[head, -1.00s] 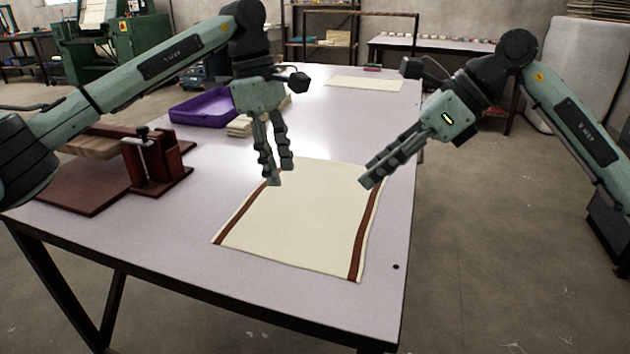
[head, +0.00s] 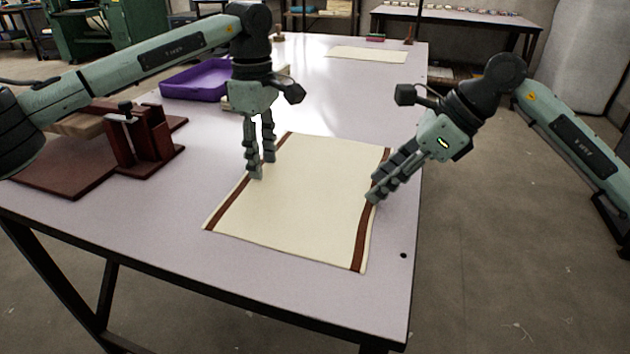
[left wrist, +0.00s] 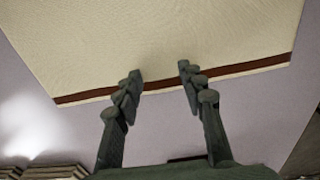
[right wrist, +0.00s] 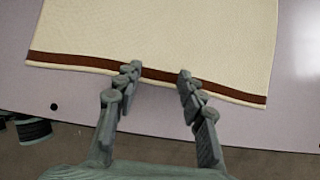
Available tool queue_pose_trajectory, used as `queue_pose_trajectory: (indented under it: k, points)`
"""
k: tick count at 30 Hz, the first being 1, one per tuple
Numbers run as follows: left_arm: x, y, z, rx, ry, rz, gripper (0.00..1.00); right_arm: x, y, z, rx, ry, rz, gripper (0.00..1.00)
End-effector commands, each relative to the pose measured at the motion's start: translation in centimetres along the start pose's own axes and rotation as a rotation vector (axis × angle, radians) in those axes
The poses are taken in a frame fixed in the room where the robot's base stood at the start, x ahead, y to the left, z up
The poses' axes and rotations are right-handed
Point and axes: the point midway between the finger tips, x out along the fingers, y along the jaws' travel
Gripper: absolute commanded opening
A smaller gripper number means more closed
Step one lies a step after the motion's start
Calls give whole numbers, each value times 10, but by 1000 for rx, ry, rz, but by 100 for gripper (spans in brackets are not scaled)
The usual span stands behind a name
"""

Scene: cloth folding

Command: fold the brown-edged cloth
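The cream cloth (head: 300,195) with brown side stripes lies flat and spread out on the table. My left gripper (head: 262,172) is at the middle of its left stripe; the left wrist view shows the open fingers (left wrist: 160,78) over that brown edge (left wrist: 240,69) with nothing between them but cloth below. My right gripper (head: 372,196) is at the right stripe; in the right wrist view its fingers (right wrist: 158,72) are open over the brown edge (right wrist: 220,88). Whether the fingertips touch the cloth is unclear.
A purple tray (head: 196,80) stands behind left, beside a partly hidden stack. A dark red wooden fixture (head: 143,140) stands at the left. Another pale cloth (head: 366,54) lies at the far end. The table (head: 300,305) is clear in front of the cloth.

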Motion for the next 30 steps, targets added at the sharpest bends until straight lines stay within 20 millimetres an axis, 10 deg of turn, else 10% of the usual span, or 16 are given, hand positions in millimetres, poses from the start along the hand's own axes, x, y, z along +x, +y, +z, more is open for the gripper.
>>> queue_pose_trajectory:
  k: [12,30]
  points:
    - [4,0,0,0,0,0,40,4,0,-2,0,0,-1,40]
    - [6,0,0,0,0,-2,2,6,0,-3,1,3,1,3]
